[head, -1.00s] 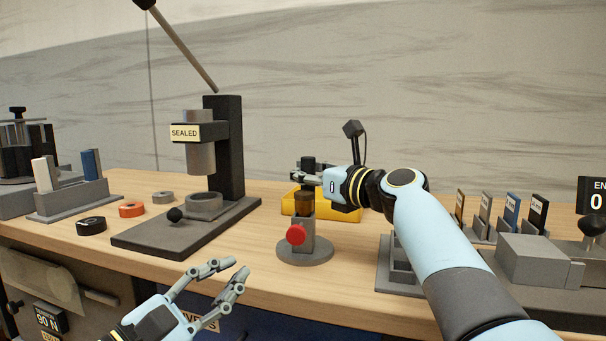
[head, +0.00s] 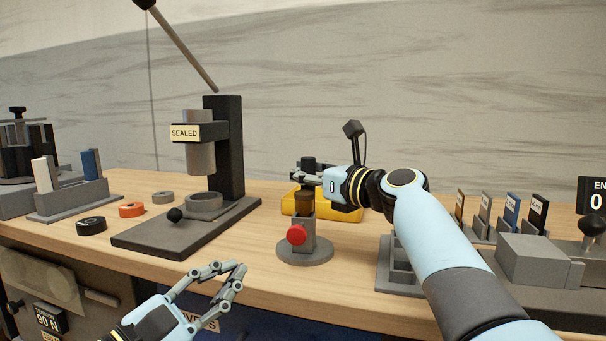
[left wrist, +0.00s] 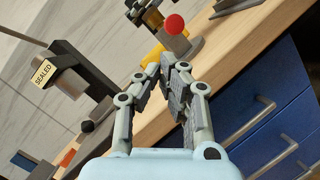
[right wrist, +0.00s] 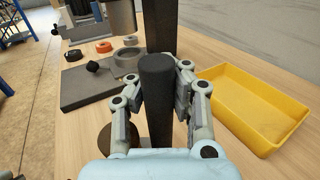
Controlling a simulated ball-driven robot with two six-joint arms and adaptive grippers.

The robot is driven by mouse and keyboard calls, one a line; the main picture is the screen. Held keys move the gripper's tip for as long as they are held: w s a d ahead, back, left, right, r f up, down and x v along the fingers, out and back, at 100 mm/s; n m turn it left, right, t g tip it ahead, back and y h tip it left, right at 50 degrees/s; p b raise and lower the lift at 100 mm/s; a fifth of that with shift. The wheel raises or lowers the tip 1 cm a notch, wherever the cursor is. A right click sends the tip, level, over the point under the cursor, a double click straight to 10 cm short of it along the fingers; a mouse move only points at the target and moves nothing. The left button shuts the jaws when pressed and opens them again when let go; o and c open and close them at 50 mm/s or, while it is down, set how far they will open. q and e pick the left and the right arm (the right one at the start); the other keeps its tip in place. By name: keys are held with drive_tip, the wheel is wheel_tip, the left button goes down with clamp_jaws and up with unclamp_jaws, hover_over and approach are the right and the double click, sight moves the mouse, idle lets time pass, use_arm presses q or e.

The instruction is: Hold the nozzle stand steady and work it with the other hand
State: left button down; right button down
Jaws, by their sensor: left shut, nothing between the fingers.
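The nozzle stand (head: 305,252) is upright on the wooden table, with a round grey base, a grey post, a red knob on its front, a brown part and a black cylinder on top. My right gripper (head: 306,173) is at its top. In the right wrist view its fingers (right wrist: 157,85) lie on both sides of the black cylinder (right wrist: 157,110) and look shut on it. My left gripper (head: 240,270) is shut and empty, in front of the table edge, below and left of the stand. In the left wrist view the red knob (left wrist: 175,24) shows beyond its fingertips (left wrist: 160,62).
A yellow tray (head: 345,212) sits behind the stand. A press labelled SEALED (head: 225,150) stands to the left, with black, orange (head: 131,209) and grey rings beside it. Grey holders (head: 400,275) with upright cards are at the right. The table edge (head: 250,277) runs in front.

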idle(0.4)
use_arm(q)
drive_tip(key=s+d+r+n+g+h, duration=0.1)
drive_tip(key=s+d+n+g+h, duration=0.1)
drive_tip(key=n, duration=1.5)
drive_tip(key=s+d+r+n+g+h, duration=0.2)
drive_tip(key=s+d+n+g, duration=0.1)
drive_tip(key=n, duration=1.4)
drive_tip(key=shift+s+d+g, duration=0.3)
drive_tip(key=shift+d, duration=0.5)
